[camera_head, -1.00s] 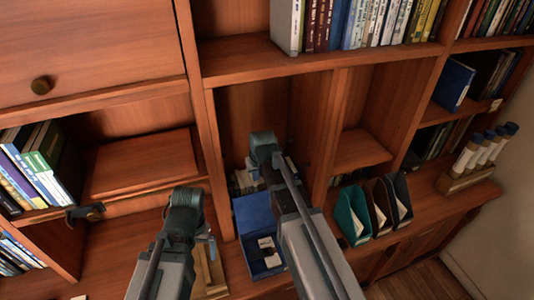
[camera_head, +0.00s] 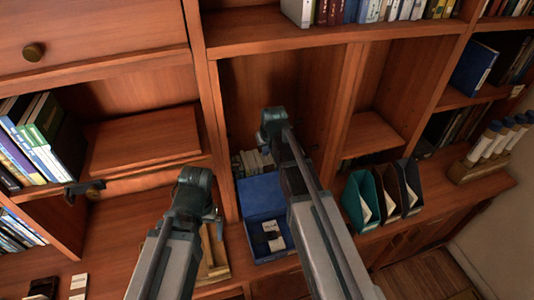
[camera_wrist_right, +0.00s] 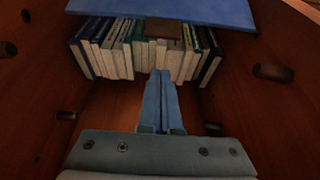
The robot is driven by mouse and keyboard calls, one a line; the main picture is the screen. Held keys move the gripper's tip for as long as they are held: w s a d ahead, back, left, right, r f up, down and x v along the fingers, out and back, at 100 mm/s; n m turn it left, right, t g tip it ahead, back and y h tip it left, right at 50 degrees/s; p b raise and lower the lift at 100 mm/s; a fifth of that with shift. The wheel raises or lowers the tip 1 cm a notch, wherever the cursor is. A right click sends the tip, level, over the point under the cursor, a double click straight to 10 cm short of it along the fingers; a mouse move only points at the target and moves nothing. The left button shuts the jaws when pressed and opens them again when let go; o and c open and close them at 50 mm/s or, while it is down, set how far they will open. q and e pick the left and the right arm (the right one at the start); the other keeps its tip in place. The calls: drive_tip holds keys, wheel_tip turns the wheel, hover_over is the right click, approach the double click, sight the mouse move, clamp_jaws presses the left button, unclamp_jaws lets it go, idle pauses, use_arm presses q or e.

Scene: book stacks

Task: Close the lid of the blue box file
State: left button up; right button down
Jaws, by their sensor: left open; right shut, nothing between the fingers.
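The blue box file (camera_head: 265,250) stands on the lower shelf in the head view. Its lid (camera_head: 262,194) is raised at the back, and pale papers or cards show inside. My right arm crosses its right side and hides my right gripper in that view. In the right wrist view my right gripper (camera_wrist_right: 161,75) is shut and empty, its fingers pointing at a row of books. A blue panel, seemingly the lid (camera_wrist_right: 160,10), spans the top there, apart from the fingers. My left gripper (camera_head: 214,216) is open, left of the box and mostly hidden by my left arm.
A row of books (camera_head: 252,162) stands behind the box, also in the right wrist view (camera_wrist_right: 148,50). Teal and dark magazine holders (camera_head: 361,203) stand to the right. A wooden divider (camera_head: 215,140) rises left of the box.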

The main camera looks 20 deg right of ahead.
drive_tip(key=b+x, duration=0.4)
drive_tip(key=x, duration=0.1)
use_arm(q)
wheel_tip(320, 180, down, 3)
drive_tip(key=shift+f+p, duration=0.1)
drive_tip(key=shift+p, duration=0.9)
use_arm(e)
drive_tip(key=s, duration=0.1)
drive_tip(key=s+r, duration=0.1)
drive_tip(key=s, duration=0.2)
drive_tip(key=shift+r, duration=0.3)
drive_tip(key=shift+d, duration=0.1)
use_arm(q)
drive_tip(key=shift+s, duration=0.1)
